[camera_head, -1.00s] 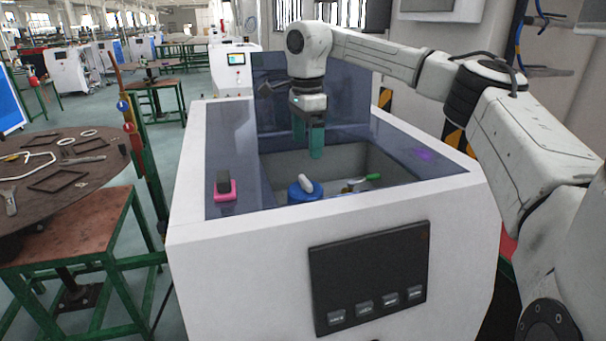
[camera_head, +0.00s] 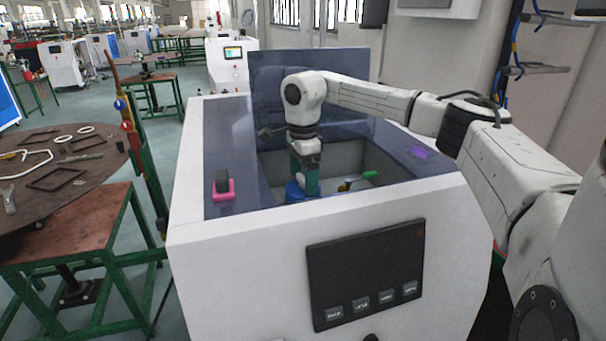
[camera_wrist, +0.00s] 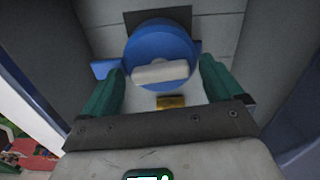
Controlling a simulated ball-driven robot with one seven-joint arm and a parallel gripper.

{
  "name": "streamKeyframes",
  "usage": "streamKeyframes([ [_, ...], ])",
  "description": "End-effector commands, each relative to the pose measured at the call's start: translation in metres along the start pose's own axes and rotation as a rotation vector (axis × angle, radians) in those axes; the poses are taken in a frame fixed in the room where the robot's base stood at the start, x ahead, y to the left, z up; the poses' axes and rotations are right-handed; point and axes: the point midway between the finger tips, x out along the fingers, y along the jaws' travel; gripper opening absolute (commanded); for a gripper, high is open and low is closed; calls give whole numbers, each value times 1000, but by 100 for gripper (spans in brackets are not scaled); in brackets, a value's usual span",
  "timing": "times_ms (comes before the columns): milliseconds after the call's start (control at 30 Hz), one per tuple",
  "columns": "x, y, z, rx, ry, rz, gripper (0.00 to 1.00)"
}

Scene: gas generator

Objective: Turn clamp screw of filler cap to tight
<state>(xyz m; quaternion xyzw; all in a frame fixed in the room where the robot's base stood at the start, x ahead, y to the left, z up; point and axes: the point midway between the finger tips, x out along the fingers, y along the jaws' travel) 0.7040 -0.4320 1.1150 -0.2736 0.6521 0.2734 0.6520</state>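The blue filler cap (camera_head: 294,190) sits in the open well of the white machine in the head view, partly hidden by my gripper. In the wrist view the cap (camera_wrist: 163,50) is round and blue, with the white bar-shaped clamp screw (camera_wrist: 160,72) across it, slightly tilted. My gripper (camera_head: 304,178) has teal fingers and points down at the cap. In the wrist view the gripper (camera_wrist: 160,80) is open, one finger on each side of the white bar, with visible gaps to both ends. Contact with the cap cannot be told.
A green-handled valve (camera_head: 368,175) is in the well right of the cap. A pink-based switch (camera_head: 222,187) stands on the top panel at left. The raised dark lid (camera_head: 330,70) is behind the well. The well's walls (camera_wrist: 70,50) are close on both sides.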

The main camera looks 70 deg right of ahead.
Motion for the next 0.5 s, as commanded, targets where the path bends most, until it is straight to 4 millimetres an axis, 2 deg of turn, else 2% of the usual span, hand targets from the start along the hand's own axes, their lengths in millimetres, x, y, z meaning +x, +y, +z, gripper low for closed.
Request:
streamKeyframes([
  [67, 0, 0, 0, 0, 0, 0, 87],
  [500, -1, 0, 0, 0, 0, 0, 45],
])
